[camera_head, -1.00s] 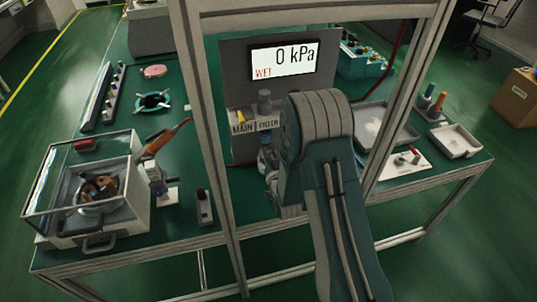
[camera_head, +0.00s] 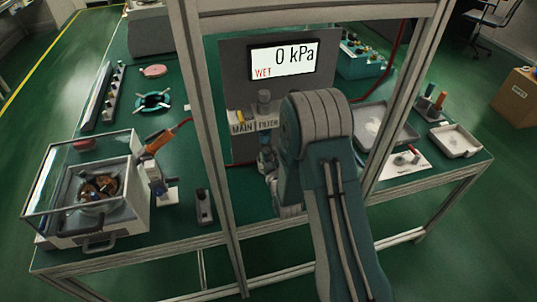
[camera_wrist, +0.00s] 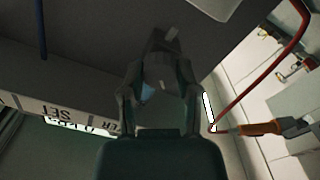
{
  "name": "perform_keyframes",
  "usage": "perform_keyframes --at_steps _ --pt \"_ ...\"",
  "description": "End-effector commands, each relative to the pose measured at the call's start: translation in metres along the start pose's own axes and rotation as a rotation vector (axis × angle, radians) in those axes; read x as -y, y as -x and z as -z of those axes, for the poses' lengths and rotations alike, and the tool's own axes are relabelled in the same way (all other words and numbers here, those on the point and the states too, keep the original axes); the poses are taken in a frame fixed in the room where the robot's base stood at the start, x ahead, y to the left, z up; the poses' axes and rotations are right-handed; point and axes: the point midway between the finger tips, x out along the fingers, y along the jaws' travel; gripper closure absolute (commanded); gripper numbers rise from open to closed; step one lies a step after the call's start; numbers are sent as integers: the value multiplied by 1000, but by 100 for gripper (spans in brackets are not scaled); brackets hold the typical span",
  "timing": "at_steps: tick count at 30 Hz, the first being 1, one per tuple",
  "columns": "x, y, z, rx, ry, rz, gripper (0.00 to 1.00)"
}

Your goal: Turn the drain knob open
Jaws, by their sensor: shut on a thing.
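The grey panel (camera_head: 232,75) stands on the green bench behind the frame post. Below its display are the MAIN and FILTER labels (camera_head: 267,124), with a grey cylindrical fitting (camera_head: 264,97) above the FILTER label. My gripper (camera_wrist: 162,75) points in under the filter; in the head view my own arm mostly hides it. In the wrist view its two fingers close around a dark grey part at the filter's lower end, with a bluish patch (camera_wrist: 147,91) between them. The drain knob itself is hidden by the fingers, so its angle cannot be told.
The display (camera_head: 284,60) reads 0 kPa with a red WET. Aluminium frame posts (camera_head: 210,150) stand close on both sides of my arm. A clear-lidded box (camera_head: 95,185) sits at left, trays (camera_head: 455,140) at right. A red hose (camera_wrist: 268,75) runs right of my gripper.

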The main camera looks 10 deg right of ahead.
Motion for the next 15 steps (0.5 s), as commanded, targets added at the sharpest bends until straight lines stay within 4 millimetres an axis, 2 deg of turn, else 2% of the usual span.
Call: perform_keyframes --at_steps 6,15 --pt "1 -2 2 -6 106 1 100" --pt "1 -2 2 -7 166 2 100"
